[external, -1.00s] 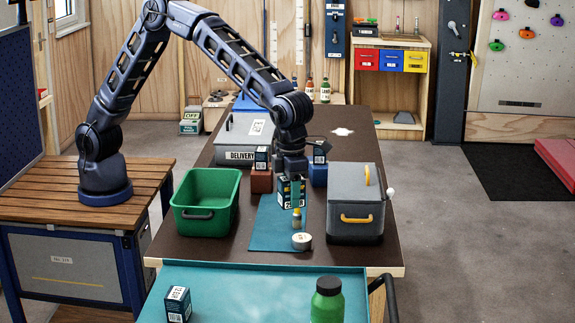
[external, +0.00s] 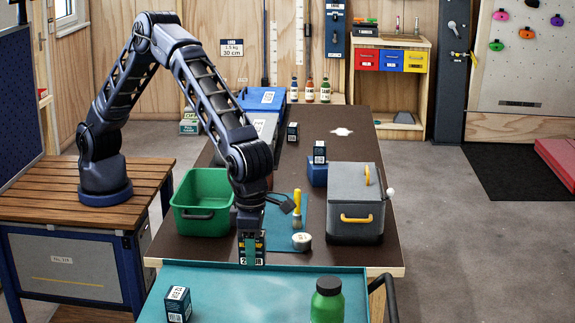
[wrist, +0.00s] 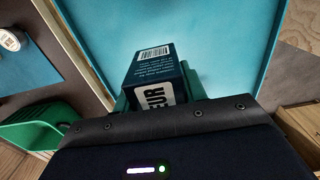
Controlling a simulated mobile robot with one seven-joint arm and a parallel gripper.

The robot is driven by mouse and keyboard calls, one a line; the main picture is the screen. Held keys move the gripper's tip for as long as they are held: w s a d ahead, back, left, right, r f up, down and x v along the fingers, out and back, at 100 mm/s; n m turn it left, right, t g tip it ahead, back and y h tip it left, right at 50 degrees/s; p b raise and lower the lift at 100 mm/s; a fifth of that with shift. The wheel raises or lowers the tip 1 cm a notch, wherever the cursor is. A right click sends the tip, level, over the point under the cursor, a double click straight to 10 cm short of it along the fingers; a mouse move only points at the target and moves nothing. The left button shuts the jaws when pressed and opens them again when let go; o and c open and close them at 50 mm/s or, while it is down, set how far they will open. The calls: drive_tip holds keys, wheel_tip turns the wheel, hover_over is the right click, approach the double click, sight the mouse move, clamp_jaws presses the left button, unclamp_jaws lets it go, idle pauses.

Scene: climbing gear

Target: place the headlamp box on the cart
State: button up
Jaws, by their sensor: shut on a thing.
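The cart (external: 225,285) is a teal tray-topped surface in the foreground. In the external view the box is at the cart's far edge. In the wrist view the teal surface lies behind the box, which appears above it; the exact height is hard to tell.
A small dark box (external: 178,305) and a green bottle (external: 326,303) stand on the cart, with clear room between them. On the dark table are a green bin (external: 204,202), a grey lidded container (external: 356,205), a tape roll (external: 301,241) and a yellow-handled brush (external: 297,208).

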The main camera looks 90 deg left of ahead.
sight(255, 308)
wheel_tip(255, 308, down, 13)
drive_tip(key=shift+f, duration=0.1)
idle(0.5)
drive_tip(key=shift+f, duration=0.1)
drive_tip(key=o, duration=1)
